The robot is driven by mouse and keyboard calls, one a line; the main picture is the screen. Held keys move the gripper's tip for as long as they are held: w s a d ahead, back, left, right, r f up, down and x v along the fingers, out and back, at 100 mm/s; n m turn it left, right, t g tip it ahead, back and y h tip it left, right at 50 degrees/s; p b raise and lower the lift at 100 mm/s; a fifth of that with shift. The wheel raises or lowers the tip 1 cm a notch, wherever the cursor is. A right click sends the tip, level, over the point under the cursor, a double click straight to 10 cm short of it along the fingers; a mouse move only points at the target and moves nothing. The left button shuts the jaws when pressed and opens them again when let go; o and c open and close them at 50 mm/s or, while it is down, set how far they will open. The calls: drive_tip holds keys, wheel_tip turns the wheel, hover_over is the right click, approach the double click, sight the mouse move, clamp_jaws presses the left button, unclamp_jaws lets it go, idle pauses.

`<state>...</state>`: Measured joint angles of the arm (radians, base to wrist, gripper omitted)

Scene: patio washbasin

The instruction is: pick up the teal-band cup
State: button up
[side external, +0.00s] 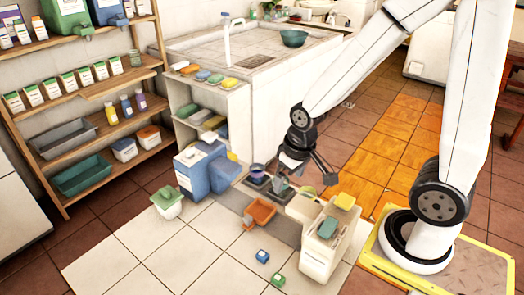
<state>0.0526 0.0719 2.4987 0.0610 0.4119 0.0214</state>
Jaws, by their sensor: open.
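A small grey-teal cup (281,185) stands on a dark tray (266,193) low in the middle of the side external view. It looks like the teal-band cup, but its band is too small to make out clearly. My gripper (303,174) is open just above and to the right of this cup, with its dark fingers spread. I cannot tell whether a finger touches the cup. A purple cup (257,170) stands to the left on the same dark surface.
A blue bin (200,172) is at left.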

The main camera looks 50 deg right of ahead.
sight(287, 177)
drive_tip(key=w+d+f+m+t+y, duration=0.1)
drive_tip(key=w+d+f+m+y, duration=0.1)
drive_tip(key=d+f+m+y, duration=0.2)
drive_tip(key=w+d+f+m+t+y, duration=0.1)
drive_tip(key=w+d+f+m+y, duration=0.2)
drive_tip(key=d+m, duration=0.5)
drive_tip(key=w+d+f+m+y, duration=0.2)
drive_tip(key=d+f+m+y, duration=0.3)
drive_tip(key=d+f+m, duration=0.1)
drive_tip(key=shift+w+d+f+m+t, duration=0.1)
drive_tip(key=shift+w+f+m+t, duration=0.15)
drive_tip(key=shift+m, duration=0.4)
drive_tip(key=shift+w+d+f+m+t, duration=0.15)
drive_tip(key=shift+f+m, duration=0.2)
drive_tip(key=shift+m, duration=0.3)
drive_tip(key=shift+s+d+f+m+t, duration=0.1)
drive_tip(key=shift+d+f+m+t, duration=0.15)
drive_tip(key=shift+d+m+t, duration=0.2)
drive_tip(key=shift+x, duration=3.85)
drive_tip(key=shift+s+a+r, duration=0.1)
drive_tip(key=shift+s, duration=0.05)
drive_tip(key=c, duration=1.1)
